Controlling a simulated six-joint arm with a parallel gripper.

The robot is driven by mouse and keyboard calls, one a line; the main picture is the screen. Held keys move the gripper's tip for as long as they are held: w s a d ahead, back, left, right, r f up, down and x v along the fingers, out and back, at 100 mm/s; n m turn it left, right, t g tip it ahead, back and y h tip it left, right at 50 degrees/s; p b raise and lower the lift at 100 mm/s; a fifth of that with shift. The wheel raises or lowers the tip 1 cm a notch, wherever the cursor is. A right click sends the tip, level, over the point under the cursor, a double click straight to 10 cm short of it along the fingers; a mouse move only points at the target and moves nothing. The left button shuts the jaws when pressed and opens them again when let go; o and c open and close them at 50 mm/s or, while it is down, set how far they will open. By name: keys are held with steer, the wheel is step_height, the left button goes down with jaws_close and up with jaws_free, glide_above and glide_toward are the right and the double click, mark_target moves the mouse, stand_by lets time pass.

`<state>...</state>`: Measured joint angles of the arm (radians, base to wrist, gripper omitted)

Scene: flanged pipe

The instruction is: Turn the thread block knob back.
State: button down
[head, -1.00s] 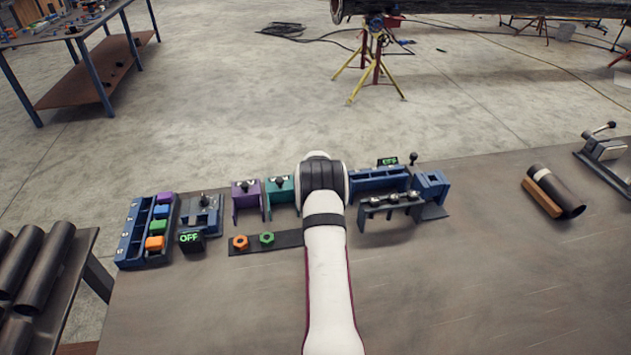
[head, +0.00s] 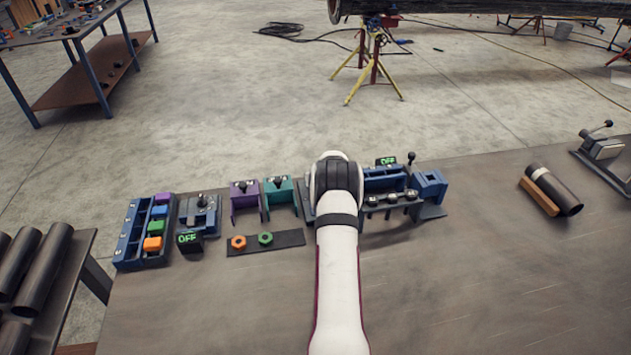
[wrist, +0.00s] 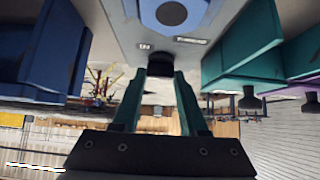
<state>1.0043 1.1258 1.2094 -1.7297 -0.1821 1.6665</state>
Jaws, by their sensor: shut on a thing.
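In the wrist view, which shows the blocks upside down, my gripper (wrist: 160,74) has its two green fingers shut on a small black knob (wrist: 159,66). The knob joins a pale grey block (wrist: 198,14), which has small white labels and a blue hexagonal part (wrist: 172,12) with a dark round centre. The fingers hide the knob's sides, so I cannot tell its turned angle. In the head view my arm hides the gripper, the knob and most of this block, just right of the teal block.
A teal block (head: 281,205) and a purple block (head: 246,212) with black knobs stand to the left. A blue rack (head: 384,175) stands to the right. A dark strip with orange and green nuts (head: 265,238) lies in front. The table's front right is clear.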

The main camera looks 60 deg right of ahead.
steer(key=shift+c, duration=2.2)
jaws_free()
steer(key=v, duration=1.5)
steer(key=shift+s+a+r, duration=0.2)
steer(key=shift+r, duration=0.1)
